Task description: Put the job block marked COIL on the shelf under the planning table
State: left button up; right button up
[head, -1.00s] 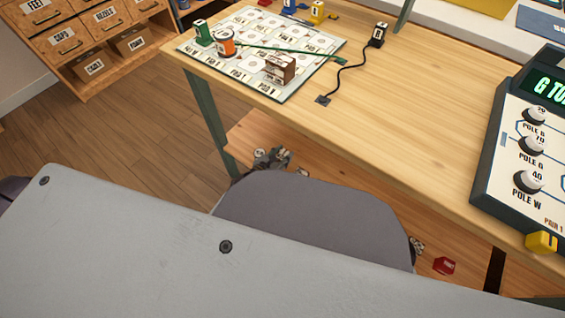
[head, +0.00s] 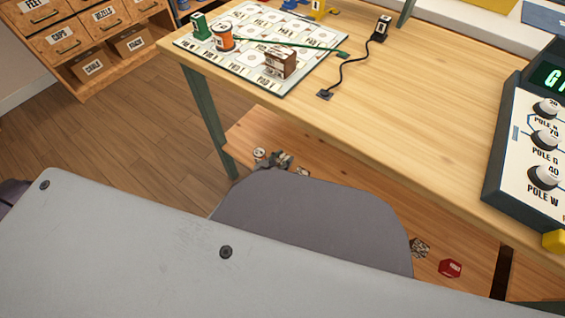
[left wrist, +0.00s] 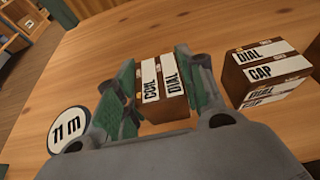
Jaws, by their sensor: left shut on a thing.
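In the left wrist view the brown block marked COIL (left wrist: 162,82), with DIAL on its second label, sits between the green pads of my left gripper (left wrist: 160,78), which is shut on it. The block is over the wooden shelf (left wrist: 220,145); I cannot tell whether its underside touches. In the head view my left gripper (head: 283,160) is small, low at the shelf (head: 345,190) under the planning table (head: 430,110); the block is not clear there. My grey body hides part of the shelf. My right gripper is not in view.
A block marked DIAL and CAP (left wrist: 265,75) stands right of the held block. A round item marked 11 m (left wrist: 68,135) is at left. A red block (head: 450,268) lies farther right on the shelf. A brown block (head: 281,62) sits on the tabletop board.

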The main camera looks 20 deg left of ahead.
pick_arm(q)
jog(key=shift+f, duration=0.3)
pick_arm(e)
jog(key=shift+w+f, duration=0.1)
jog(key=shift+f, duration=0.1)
pick_arm(q)
jog(key=o, duration=1)
jog(key=shift+r, duration=0.1)
jog(key=shift+p+v, duration=0.45)
jog(key=shift+v, duration=0.7)
jog(key=p+v, duration=0.2)
jog(key=v, duration=0.7)
jog(key=shift+s+a+r+p, duration=0.1)
jog(key=shift+s+p, duration=0.2)
jog(key=shift+p, duration=0.05)
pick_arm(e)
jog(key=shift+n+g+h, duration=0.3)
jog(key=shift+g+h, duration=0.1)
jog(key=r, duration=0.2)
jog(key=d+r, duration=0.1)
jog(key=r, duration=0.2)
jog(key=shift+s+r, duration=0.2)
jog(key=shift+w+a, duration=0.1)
